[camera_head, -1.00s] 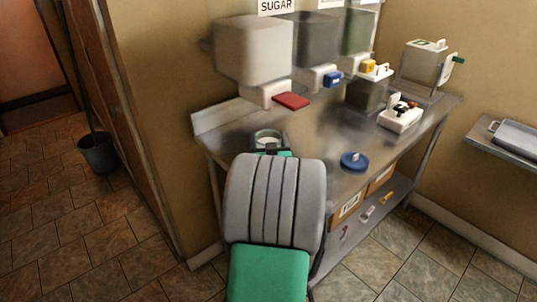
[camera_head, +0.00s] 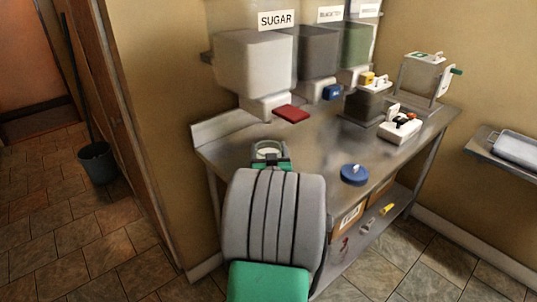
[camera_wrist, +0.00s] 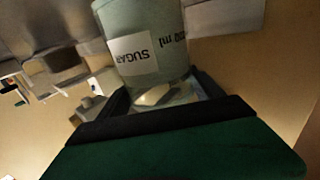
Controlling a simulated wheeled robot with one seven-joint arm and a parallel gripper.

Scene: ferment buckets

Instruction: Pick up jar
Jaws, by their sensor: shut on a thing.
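The jar (camera_wrist: 150,62) is a pale, cloudy cylinder with a label reading "SUGAR" and "ml" print, seen large in the wrist view. My gripper (camera_wrist: 170,100) is shut on it, with dark fingers around the jar's end. In the head view, the jar's round open rim (camera_head: 268,152) shows just beyond my gripper (camera_head: 271,163), at the left part of the steel table (camera_head: 310,150). My arm hides the lower part of the jar there, so I cannot tell whether it touches the table.
A blue lid (camera_head: 354,174) lies near the front edge. A white scale-like device (camera_head: 399,130) and a clear-sided machine (camera_head: 424,78) stand to the right.

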